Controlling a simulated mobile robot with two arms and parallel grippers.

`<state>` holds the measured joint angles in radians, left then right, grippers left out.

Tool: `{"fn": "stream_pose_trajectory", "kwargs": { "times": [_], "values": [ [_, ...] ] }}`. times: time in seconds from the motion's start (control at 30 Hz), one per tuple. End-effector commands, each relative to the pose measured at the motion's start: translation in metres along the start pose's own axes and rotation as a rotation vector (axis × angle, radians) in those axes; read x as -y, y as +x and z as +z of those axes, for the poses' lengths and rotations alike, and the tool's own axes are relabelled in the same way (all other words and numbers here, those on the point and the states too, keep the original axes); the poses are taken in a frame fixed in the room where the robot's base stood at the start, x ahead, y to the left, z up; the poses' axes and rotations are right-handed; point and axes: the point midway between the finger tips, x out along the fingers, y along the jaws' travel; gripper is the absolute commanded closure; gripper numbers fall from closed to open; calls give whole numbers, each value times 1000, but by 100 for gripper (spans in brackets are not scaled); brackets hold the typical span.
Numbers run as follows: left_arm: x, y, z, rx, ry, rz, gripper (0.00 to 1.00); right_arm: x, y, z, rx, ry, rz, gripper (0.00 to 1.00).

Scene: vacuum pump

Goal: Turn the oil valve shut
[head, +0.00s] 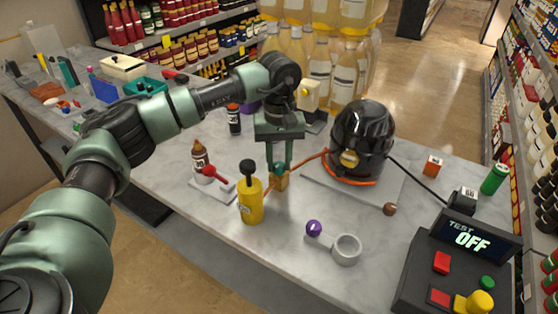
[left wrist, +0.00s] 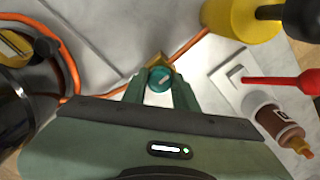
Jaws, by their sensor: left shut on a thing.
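A teal valve knob (left wrist: 160,78) sits on a small brass valve body (head: 280,182) in the orange hose line. My left gripper (head: 279,164) points straight down from above, with its fingers closed around the knob; in the left wrist view the knob shows between the fingertips. The orange hose runs from the valve to a black domed pump (head: 362,138) on the right. A red-knobbed lever (head: 214,174) stands on a white plate left of the valve. My right gripper is in neither view.
A yellow cylinder with a black top (head: 251,200) stands close to the valve. A brown bottle (head: 200,157) is behind the lever. A test box reading OFF (head: 462,240) is at front right. Large bottles (head: 320,70) stand behind. The front middle of the table has some free room.

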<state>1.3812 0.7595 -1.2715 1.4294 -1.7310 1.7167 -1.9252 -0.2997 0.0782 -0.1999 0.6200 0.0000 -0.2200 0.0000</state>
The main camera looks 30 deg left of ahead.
Motion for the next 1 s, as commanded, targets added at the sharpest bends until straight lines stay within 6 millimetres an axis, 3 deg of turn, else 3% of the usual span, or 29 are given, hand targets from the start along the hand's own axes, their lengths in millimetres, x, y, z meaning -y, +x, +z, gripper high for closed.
{"fn": "stream_pose_trajectory", "kwargs": {
  "times": [0.03,0.07,0.13,0.53,1.0],
  "values": [
    [-1,-3,-1,-5,0,4,100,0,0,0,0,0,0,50],
    [-1,-3,-1,-5,0,4,66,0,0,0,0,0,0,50],
    [-1,-3,-1,-5,0,4,50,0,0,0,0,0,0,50],
    [-1,-8,-1,-4,-1,3,50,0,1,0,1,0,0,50],
    [-1,-75,-1,-4,-1,3,50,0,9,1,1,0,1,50]
  ]
}}
